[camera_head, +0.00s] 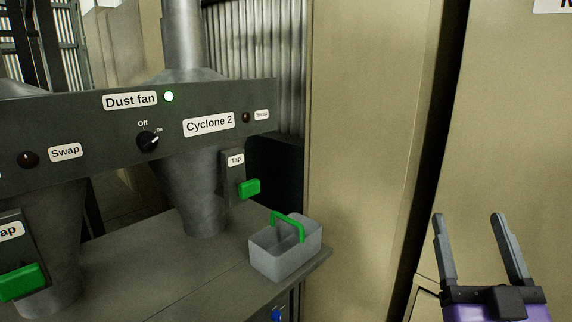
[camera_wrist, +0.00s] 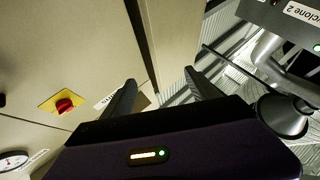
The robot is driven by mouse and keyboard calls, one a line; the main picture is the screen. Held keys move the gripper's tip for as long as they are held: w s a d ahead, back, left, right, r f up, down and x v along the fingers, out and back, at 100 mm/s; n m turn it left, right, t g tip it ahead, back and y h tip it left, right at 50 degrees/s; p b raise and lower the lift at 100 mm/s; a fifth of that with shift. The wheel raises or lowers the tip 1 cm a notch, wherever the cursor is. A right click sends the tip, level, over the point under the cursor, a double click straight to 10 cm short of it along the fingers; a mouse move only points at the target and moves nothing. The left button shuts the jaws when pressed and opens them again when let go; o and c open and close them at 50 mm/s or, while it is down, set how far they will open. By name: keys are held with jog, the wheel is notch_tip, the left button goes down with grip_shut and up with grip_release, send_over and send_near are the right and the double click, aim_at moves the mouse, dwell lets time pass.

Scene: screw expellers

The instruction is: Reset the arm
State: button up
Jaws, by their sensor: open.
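My gripper (camera_head: 472,250) is at the lower right of the head view, raised in front of a beige cabinet. Its two grey fingers point up and stand apart with nothing between them. In the wrist view my gripper (camera_wrist: 162,90) also shows two dark fingers spread wide and empty. The gripper is well to the right of the bench and touches nothing that I can see.
A grey bin with a green handle (camera_head: 284,252) stands on the bench (camera_head: 150,270) by its right edge. The Cyclone 2 panel (camera_head: 225,140) has a lit green lamp and a knob. A red knob (camera_wrist: 65,105) is on the cabinet in the wrist view.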

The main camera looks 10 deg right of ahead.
jog(key=s+a+f+n+g+y, duration=0.1)
jog(key=s+a+f+n+y, duration=0.2)
jog(key=s+f, duration=0.4)
jog(key=s+a+f+g+y, duration=0.2)
jog(key=s+a+f, duration=0.3)
jog(key=f, duration=0.4)
jog(key=s+a+f+g, duration=0.1)
jog(key=s+f+g, duration=0.2)
jog(key=s+f, duration=0.3)
jog(key=s+a+f+m+g+y, duration=0.1)
jog(key=s+f, duration=0.5)
jog(key=s, duration=0.8)
jog(key=shift+a+f+g, duration=0.15)
jog(key=shift+a+g, duration=0.35)
jog(key=shift+g, duration=0.5)
